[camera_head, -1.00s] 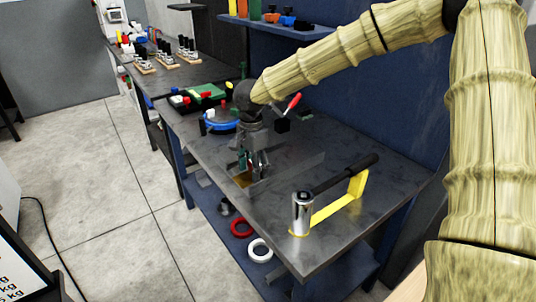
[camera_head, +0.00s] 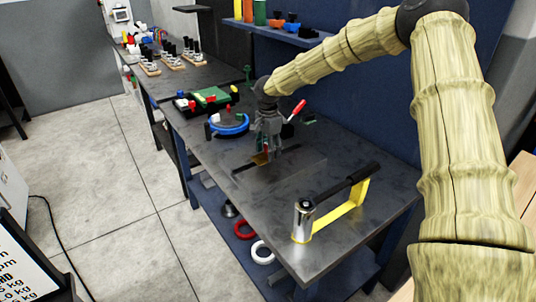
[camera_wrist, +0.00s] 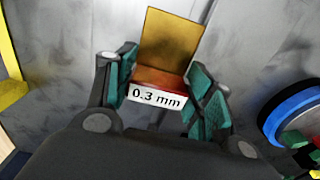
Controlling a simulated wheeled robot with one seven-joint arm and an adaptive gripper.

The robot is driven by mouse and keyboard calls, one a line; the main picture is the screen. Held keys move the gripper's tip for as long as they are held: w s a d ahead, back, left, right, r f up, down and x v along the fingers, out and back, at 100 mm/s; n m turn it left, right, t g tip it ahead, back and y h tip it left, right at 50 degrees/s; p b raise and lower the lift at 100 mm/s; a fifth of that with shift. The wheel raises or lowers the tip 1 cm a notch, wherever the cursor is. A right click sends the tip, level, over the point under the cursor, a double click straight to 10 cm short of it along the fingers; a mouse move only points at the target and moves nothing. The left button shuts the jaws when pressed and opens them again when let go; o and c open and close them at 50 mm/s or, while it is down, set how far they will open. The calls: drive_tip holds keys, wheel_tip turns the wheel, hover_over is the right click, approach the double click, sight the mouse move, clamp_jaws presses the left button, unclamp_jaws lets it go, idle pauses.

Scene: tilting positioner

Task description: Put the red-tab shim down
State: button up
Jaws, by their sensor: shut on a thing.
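The red-tab shim is a thin brass-coloured sheet (camera_wrist: 172,38) with a red tab (camera_wrist: 160,80) and a white "0.3 mm" label, seen in the wrist view. My gripper (camera_wrist: 162,88) is shut on its tab end, with a green-padded finger on each side. In the head view my gripper (camera_head: 268,150) points down over the middle of the grey bench (camera_head: 215,170). The shim (camera_head: 259,158) shows there as a small brass patch below the fingers. I cannot tell whether its free edge touches the bench top.
A yellow-framed tool with a black handle (camera_head: 345,208) and a shiny metal cylinder (camera_head: 303,220) stand at the front right. The bench between gripper and cylinder looks clear.

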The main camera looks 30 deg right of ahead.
drive_tip(key=shift+w+f+p, duration=0.1)
drive_tip(key=shift+f+p, duration=0.65)
drive_tip(key=shift+f, duration=0.95)
drive_tip(key=shift+f, duration=0.1)
drive_tip(key=o, duration=1.1)
drive_tip(key=shift+c, duration=0.2)
